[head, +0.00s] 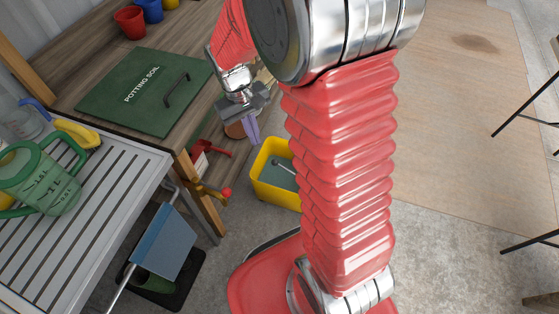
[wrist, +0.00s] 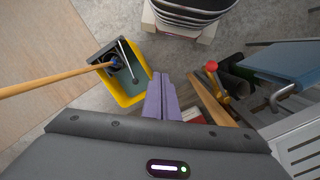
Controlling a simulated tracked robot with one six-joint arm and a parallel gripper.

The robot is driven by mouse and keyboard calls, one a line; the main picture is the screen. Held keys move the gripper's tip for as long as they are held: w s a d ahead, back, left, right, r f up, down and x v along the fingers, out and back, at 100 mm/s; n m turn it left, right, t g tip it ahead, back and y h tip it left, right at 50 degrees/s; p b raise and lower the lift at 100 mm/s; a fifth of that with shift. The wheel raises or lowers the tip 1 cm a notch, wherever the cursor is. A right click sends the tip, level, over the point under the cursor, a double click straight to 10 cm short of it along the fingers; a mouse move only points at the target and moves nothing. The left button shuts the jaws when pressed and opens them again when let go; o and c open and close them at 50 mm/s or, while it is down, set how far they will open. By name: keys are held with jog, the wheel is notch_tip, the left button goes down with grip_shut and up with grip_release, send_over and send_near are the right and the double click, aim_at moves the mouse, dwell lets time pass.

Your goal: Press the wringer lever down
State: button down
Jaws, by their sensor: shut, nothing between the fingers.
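A yellow bucket (head: 262,192) stands on the concrete floor, partly hidden behind my red arm. It also shows in the wrist view (wrist: 138,96), with a dark grey wringer on its rim. A thin metal rod that looks like the wringer lever (wrist: 128,62) runs across the wringer; its round end shows in the head view (head: 276,162). My gripper (head: 251,138) has its purple fingers shut and empty, pointing down. In the head view it appears above and left of the bucket. In the wrist view the fingers (wrist: 160,92) lie right of the bucket, apart from the lever.
A wooden mop handle (wrist: 55,79) reaches the bucket from the left. A red-knobbed tool (head: 225,193) sticks out by the bench leg. The bench holds a green potting soil lid (head: 125,105). A slatted table (head: 65,260) with a watering can (head: 50,190) stands left.

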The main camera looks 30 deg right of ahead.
jog(key=s+a+r+t, duration=0.1)
jog(key=s+r+t, duration=0.2)
jog(key=s+r, duration=0.4)
jog(key=s+a+r+t+y, duration=0.1)
jog(key=s+a+r+t, duration=0.1)
jog(key=s+r+t, duration=0.2)
jog(key=s+r, duration=0.3)
jog(key=r, duration=0.5)
jog(key=shift+s+r+m, duration=0.2)
jog(key=shift+s+m, duration=0.1)
jog(key=shift+s, duration=0.1)
